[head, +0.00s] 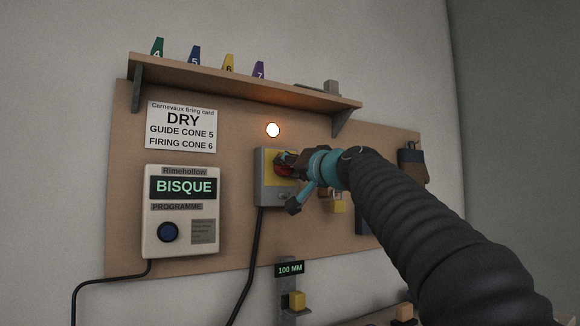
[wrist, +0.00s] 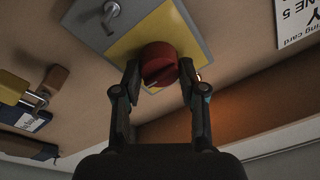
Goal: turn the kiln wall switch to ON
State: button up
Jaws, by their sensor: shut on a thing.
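The kiln wall switch is a grey box (head: 268,186) with a yellow plate on the board in the head view. Its red knob (wrist: 158,63) shows in the wrist view, on the yellow plate (wrist: 146,32). My gripper (wrist: 159,84) is shut on the red knob, one finger on each side. In the head view my gripper (head: 287,163) covers most of the knob. A dark line runs across the knob's face. Any ON or OFF marks are hidden or too small to read. A round lamp (head: 273,130) glows white-orange above the box.
A controller (head: 182,212) reading BISQUE hangs left of the switch, below a firing card (head: 182,127). A shelf (head: 245,82) with several numbered cones runs above. A yellow padlock (wrist: 15,86) hangs beside the switch box. A black cable (head: 254,250) drops from the box.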

jog(key=shift+r, duration=0.15)
jog(key=o, duration=1.2)
jog(key=shift+c, duration=0.2)
jog(key=v, duration=1.2)
